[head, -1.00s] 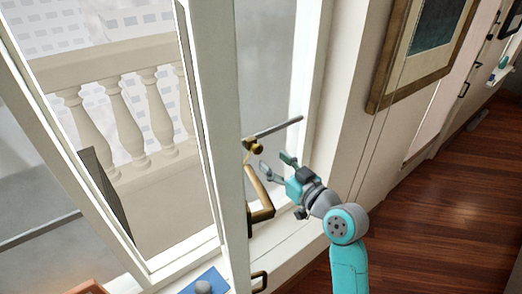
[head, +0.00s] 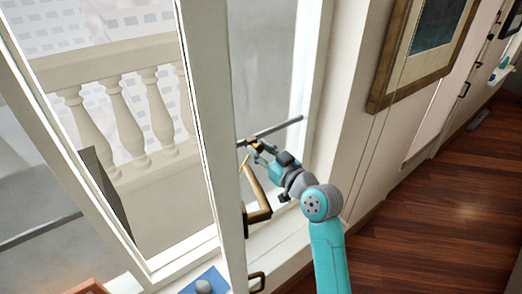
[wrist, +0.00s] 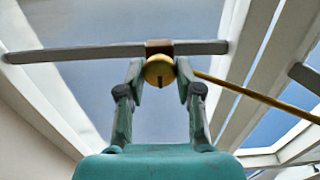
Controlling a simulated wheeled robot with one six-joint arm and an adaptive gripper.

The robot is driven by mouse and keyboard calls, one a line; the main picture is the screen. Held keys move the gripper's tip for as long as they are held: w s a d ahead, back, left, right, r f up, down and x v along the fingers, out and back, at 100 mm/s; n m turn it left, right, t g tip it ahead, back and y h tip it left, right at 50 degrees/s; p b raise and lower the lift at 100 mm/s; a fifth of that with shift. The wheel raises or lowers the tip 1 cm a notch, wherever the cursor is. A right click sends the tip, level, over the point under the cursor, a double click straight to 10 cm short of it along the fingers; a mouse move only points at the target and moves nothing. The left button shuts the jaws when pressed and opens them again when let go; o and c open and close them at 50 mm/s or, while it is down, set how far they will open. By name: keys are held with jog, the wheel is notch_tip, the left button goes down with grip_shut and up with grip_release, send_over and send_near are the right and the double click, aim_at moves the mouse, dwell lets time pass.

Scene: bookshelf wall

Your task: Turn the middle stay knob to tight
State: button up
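The middle stay knob is a round yellow-gold knob (wrist: 159,71) with a dark slot, under a brown block on the grey stay bar (wrist: 85,53). The stay bar also shows in the head view (head: 281,127). My gripper (wrist: 160,78) has one finger on each side of the knob, its fingertips very close to the knob's sides. The fingers are apart, and I cannot tell whether they touch it. In the head view my gripper (head: 257,149) largely hides the knob.
A gold window handle (head: 256,194) lies just below my gripper. The white window frame (head: 214,150) stands close on the left. Another grey bar (head: 40,231) crosses the left pane. A framed picture (head: 415,60) hangs at right; the wooden floor (head: 440,210) is mostly clear.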

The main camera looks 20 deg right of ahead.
grip_shut()
jog(key=shift+m, duration=0.3)
jog(key=m, duration=0.8)
jog(key=shift+d, duration=0.1)
jog(key=m, duration=0.4)
jog(key=shift+f, duration=0.1)
jog(key=m, duration=0.5)
jog(key=shift+d+f, duration=0.1)
jog(key=shift+m, duration=0.3)
